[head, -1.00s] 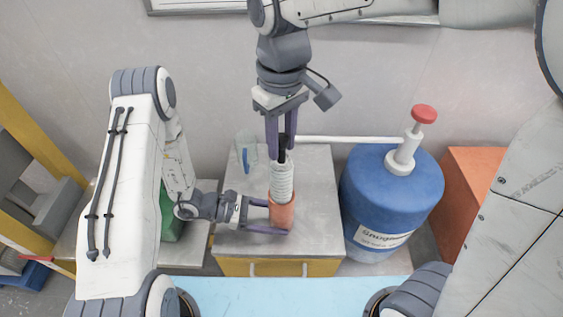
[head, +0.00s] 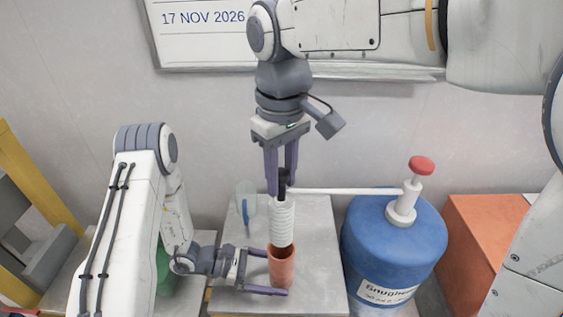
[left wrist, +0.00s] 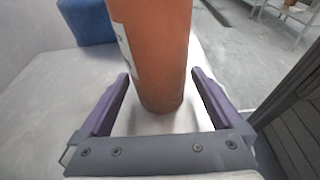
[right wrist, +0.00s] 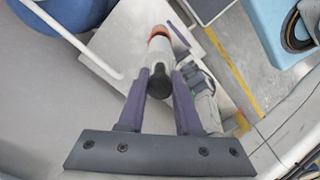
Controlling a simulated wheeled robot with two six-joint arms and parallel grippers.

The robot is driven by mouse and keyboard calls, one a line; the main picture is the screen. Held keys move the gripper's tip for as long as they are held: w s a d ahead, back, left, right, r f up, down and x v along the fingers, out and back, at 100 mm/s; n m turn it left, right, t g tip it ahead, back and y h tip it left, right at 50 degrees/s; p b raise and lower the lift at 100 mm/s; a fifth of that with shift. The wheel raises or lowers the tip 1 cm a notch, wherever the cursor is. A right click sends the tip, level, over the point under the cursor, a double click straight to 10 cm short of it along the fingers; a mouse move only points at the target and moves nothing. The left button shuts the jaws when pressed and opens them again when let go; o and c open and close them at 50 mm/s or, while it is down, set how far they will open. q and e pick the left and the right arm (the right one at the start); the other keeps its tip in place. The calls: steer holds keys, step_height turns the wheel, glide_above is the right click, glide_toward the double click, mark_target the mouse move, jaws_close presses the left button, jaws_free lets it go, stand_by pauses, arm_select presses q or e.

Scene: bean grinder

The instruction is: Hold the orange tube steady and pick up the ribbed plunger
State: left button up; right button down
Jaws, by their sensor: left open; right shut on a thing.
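The orange tube (head: 282,267) stands upright on the grey cabinet top. My left gripper (head: 265,271) has its fingers on either side of the tube but is open, with gaps visible in the left wrist view (left wrist: 165,95). The white ribbed plunger (head: 282,222) is upright right above the tube, its lower end at or just over the tube's mouth; I cannot tell if any of it is still inside. My right gripper (head: 282,185) points down and is shut on the plunger's black top (right wrist: 159,85).
A blue barrel (head: 393,250) with a red-topped pump (head: 420,166) stands to the right, its long white spout (head: 345,191) reaching close to the plunger. A clear cup (head: 245,200) stands behind left. An orange box (head: 490,235) is farther right.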

arm_select(q)
steer(key=v, duration=1)
steer(key=shift+w+a, duration=0.1)
steer(key=shift+a, duration=0.1)
steer(key=shift+v, duration=0.75)
